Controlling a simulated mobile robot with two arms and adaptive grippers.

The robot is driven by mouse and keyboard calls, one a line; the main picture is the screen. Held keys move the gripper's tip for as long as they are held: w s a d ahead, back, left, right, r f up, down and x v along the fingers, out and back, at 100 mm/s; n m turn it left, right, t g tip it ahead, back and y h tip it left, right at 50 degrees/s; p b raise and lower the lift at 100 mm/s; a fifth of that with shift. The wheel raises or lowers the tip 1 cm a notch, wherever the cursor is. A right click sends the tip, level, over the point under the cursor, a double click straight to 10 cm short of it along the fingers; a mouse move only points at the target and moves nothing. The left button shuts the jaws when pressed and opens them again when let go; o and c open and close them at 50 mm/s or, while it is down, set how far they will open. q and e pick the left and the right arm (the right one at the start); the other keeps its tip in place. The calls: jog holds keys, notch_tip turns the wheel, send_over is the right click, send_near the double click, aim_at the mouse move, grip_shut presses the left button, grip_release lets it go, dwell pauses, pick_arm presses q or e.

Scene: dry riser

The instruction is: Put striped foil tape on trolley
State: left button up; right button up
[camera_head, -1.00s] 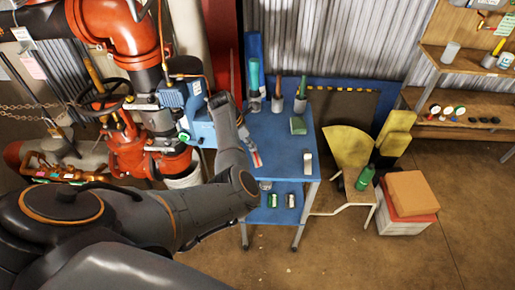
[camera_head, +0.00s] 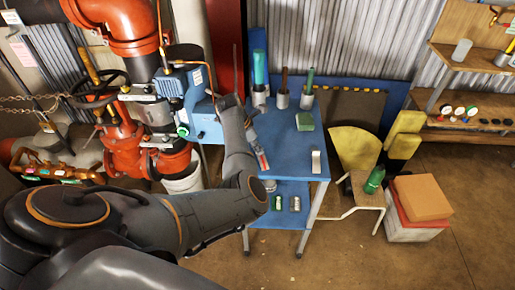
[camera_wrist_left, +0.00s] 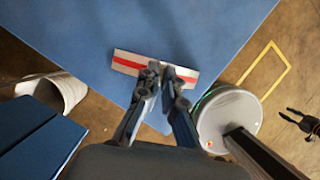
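The striped foil tape (camera_wrist_left: 130,62), a pale strip with a red stripe, shows in the left wrist view. In the head view the tape (camera_head: 262,158) is small at the trolley's left side. My left gripper (camera_wrist_left: 163,72) has its fingers close together on the tape's middle, which they partly hide; the tape sticks out on both sides. The trolley (camera_head: 289,155) has a blue top and a lower shelf. In the left wrist view the tape overlaps the trolley top (camera_wrist_left: 190,25) near a corner; whether it touches I cannot tell.
Tools in holders (camera_head: 283,98), a green block (camera_head: 305,121) and a pale upright block (camera_head: 316,161) stand on the trolley. Its lower shelf holds small cans (camera_head: 278,203). Red pipework and a white bucket (camera_head: 184,180) are on the left.

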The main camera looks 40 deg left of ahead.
pick_arm(q)
jog(key=o, duration=0.4)
jog(key=shift+w, duration=0.1)
jog(key=v, duration=1.2)
jog(key=shift+b, duration=0.3)
